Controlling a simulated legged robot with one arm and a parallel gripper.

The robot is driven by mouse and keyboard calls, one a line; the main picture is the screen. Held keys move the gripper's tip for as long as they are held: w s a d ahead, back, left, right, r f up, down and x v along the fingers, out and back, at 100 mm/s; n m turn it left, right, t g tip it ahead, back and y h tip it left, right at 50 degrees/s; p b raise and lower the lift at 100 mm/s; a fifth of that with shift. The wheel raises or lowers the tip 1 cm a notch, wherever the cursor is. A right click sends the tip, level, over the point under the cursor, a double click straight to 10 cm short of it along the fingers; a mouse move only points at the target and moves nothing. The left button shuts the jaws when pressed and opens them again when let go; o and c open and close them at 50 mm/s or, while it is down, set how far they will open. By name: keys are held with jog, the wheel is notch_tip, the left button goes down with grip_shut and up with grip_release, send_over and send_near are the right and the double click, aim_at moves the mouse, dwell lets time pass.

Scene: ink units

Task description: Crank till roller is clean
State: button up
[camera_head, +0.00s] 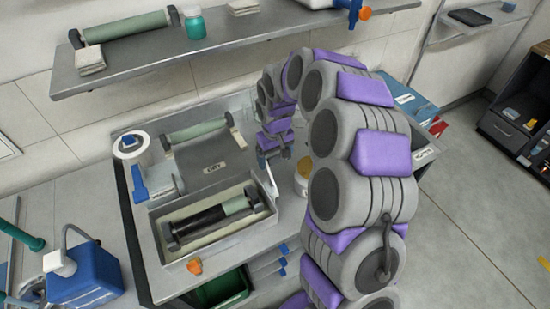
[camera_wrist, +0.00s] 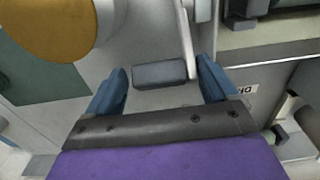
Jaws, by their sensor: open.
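A roller (camera_head: 205,221) lies in a shallow metal tray (camera_head: 157,251) on the bench. Most of its length is black, and the right part is pale green. My gripper (camera_head: 281,153) hangs above the bench, behind and right of the tray. In the wrist view its two blue fingers (camera_wrist: 162,72) are apart. A dark grey crank handle (camera_wrist: 158,75) shows between them, with a light metal bar (camera_wrist: 188,30) beside it. I cannot tell whether the fingers touch the handle. In the head view the crank is barely discernible beside the tray's right end.
A second green roller (camera_head: 196,131) lies at the bench's back. A white tape roll (camera_head: 131,146) stands left. A pot with an orange-yellow top (camera_head: 304,165) stands right of the tray, close to my arm. A wall shelf (camera_head: 150,68) overhangs behind. A blue jug (camera_head: 84,276) stands left.

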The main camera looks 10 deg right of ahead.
jog(key=shift+c, duration=0.3)
jog(key=shift+a, duration=0.1)
jog(key=c, duration=1.3)
jog(key=shift+o, duration=0.2)
jog(key=shift+r, duration=0.1)
